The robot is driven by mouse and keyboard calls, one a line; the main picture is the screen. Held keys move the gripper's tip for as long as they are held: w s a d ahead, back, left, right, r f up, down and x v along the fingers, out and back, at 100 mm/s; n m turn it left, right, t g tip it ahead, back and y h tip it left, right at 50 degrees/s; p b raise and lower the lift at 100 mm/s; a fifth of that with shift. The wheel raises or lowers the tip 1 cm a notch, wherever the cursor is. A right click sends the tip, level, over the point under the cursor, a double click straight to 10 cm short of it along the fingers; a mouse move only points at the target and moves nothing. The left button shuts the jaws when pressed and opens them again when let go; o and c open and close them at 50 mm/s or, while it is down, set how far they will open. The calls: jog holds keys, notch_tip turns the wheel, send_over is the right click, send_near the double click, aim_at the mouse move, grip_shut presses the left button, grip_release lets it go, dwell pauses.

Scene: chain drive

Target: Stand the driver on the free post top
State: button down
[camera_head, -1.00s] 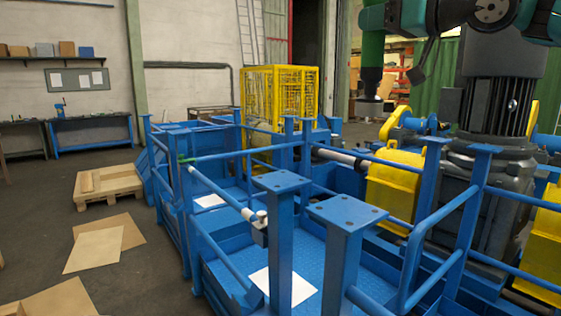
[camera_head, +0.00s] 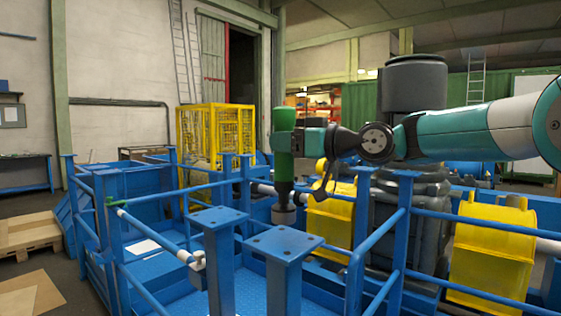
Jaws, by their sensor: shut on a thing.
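Two blue posts with flat square tops stand in the foreground, the left post top (camera_head: 217,219) and the right post top (camera_head: 286,243). Both tops are bare, with small holes at the corners. The driver (camera_head: 284,166) is an upright green cylinder with a grey lower end. My gripper (camera_head: 299,142) is shut on it from the right, at its upper part; the fingers are hard to make out. The grey end appears just above the right post top in the picture, with a gap between. How far the driver is in depth from that top I cannot tell.
Blue guard rails (camera_head: 376,243) surround the posts. A yellow housing (camera_head: 330,217) and a dark machine column stand behind to the right. A yellow cage (camera_head: 215,135) is at the back. A pale bar with a grey end piece (camera_head: 197,261) lies left of the left post.

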aim_at(293, 162)
jog(key=shift+f+p, duration=0.3)
jog(key=shift+f, duration=1.6)
jog(key=shift+f, duration=0.15)
jog(key=c, duration=0.6)
grip_release()
jog(key=shift+f, duration=0.1)
jog(key=shift+r, duration=0.2)
jog(key=shift+s+d+f, duration=0.1)
jog(key=shift+d+f, duration=0.05)
jog(key=shift+d, duration=0.1)
jog(key=b+v, duration=0.5)
jog(key=v, duration=0.6)
jog(key=shift+s+d, duration=0.15)
jog(key=shift+d, duration=0.1)
